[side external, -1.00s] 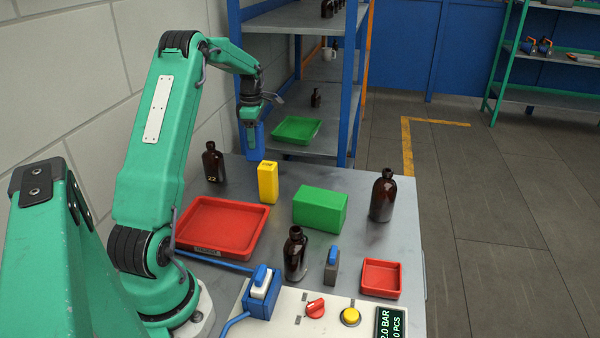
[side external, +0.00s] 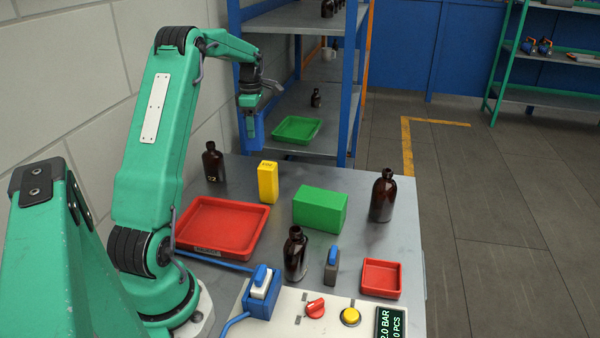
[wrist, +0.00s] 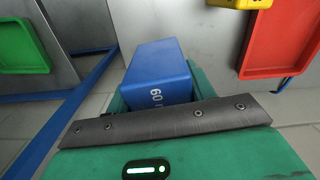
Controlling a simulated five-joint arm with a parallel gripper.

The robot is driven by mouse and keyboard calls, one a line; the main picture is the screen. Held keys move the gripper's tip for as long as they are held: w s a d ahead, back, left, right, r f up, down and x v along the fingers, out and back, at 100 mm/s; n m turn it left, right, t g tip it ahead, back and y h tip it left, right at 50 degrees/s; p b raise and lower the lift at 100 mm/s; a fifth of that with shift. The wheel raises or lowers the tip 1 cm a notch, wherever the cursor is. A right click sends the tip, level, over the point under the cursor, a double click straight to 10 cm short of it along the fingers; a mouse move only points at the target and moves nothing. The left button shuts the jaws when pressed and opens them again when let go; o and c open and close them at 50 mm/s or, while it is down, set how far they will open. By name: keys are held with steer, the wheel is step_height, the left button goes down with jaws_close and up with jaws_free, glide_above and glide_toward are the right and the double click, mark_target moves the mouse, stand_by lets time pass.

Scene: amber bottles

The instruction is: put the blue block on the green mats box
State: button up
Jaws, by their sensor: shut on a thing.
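The blue block (side external: 255,127) is held in my gripper (side external: 249,103), above the far left end of the table, near the shelf. In the wrist view the blue block (wrist: 157,72) shows large between the jaws, with pale lettering on its side. The fingertips are mostly hidden there. The green mats box (side external: 320,209) stands on the middle of the table, to the right of and nearer than the block. Its top is bare.
A yellow block (side external: 268,182) and a red tray (side external: 222,227) lie between. Brown bottles (side external: 213,162), (side external: 383,196) and (side external: 295,254) stand around the table. A blue shelf upright (side external: 252,55) rises close behind my gripper. A small red tray (side external: 381,278) sits at front right.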

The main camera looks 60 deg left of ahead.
steer(key=w+d+r, duration=0.2)
steer(key=d+r, duration=0.1)
steer(key=d, duration=0.7)
steer(key=w+d+r+m, duration=0.1)
steer(key=d+r, duration=0.1)
steer(key=d, duration=0.9)
steer(key=w+d+r, duration=0.2)
steer(key=d+r, duration=0.1)
steer(key=d, duration=0.7)
steer(key=s+d+r, duration=0.2)
steer(key=s+d, duration=0.2)
steer(key=d, duration=0.6)
glide_above(321, 196)
step_height(321, 196, down, 7)
steer(key=shift+f+m, duration=0.1)
steer(key=shift+m, duration=0.2)
steer(key=shift+f, duration=0.15)
steer(key=shift+f, duration=1.85)
steer(key=shift+f, duration=0.15)
